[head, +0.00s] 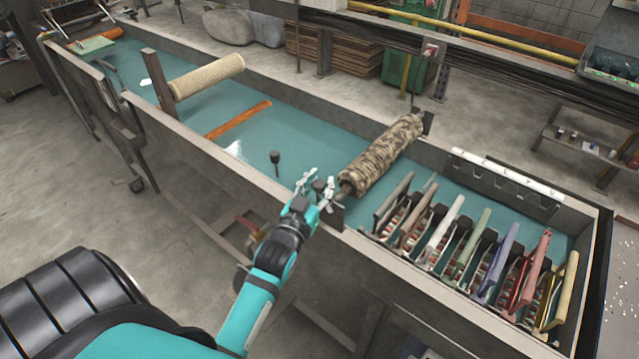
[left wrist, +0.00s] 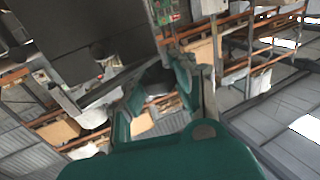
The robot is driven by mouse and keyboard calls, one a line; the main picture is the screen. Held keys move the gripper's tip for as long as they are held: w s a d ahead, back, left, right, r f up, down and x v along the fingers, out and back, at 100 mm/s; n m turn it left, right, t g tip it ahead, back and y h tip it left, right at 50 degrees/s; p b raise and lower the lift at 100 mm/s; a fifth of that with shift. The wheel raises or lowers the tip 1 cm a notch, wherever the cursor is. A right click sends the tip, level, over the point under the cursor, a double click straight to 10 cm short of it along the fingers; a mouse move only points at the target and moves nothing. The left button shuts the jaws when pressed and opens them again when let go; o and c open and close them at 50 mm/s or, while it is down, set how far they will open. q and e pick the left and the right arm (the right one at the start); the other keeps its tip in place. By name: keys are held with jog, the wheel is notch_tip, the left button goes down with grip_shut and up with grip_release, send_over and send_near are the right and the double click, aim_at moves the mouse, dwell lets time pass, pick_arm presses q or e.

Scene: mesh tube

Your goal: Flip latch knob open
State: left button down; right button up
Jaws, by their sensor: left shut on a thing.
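The mesh tube (head: 382,155), a mottled brown and grey roller, lies across the trough at the middle right. Its near end has a thin shaft at the near wall. A dark latch knob (head: 319,185) shows by that end, between the pale fingers of my left gripper (head: 316,188). The gripper is shut on it, and the fingers partly hide it. Another dark knob (head: 275,157) on a short stem stands to the left, apart from the gripper. In the left wrist view, the teal fingers (left wrist: 183,85) show, but the held part is unclear. My right gripper is out of view.
The long trough (head: 190,147) has a blue-green floor. Several coloured frames (head: 440,240) stand in a rack right of the tube. A beige roller (head: 208,76) and an orange bar (head: 238,119) lie further left. The floor between the bar and the tube is mostly clear.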

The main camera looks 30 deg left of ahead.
pick_arm(q)
jog(key=shift+m+h, duration=0.3)
jog(key=shift+h, duration=0.2)
jog(key=shift+m+h, duration=0.6)
jog(key=shift+h, duration=0.2)
jog(key=shift+f+m+h, duration=0.15)
jog(key=shift+m+h, duration=0.55)
jog(key=shift+h, duration=0.4)
jog(key=m+h, duration=0.1)
jog(key=m+h+b, duration=0.1)
jog(key=h, duration=0.1)
jog(key=shift+w+f+h+b, duration=0.1)
jog(key=shift+f+h+b, duration=0.1)
jog(key=shift+h+b, duration=0.1)
jog(key=m+g+h+b, duration=0.2)
jog(key=m+h+b, duration=0.1)
jog(key=h+b, duration=0.1)
jog(key=m+g+h+b, duration=0.2)
jog(key=m+h+b, duration=0.1)
jog(key=h+b, duration=0.1)
jog(key=shift+g+b, duration=0.3)
jog(key=shift+b, duration=0.5)
jog(key=shift+r+m+g+h+b, duration=0.25)
jog(key=shift+m+g+h+b, duration=0.4)
jog(key=shift+b, duration=0.35)
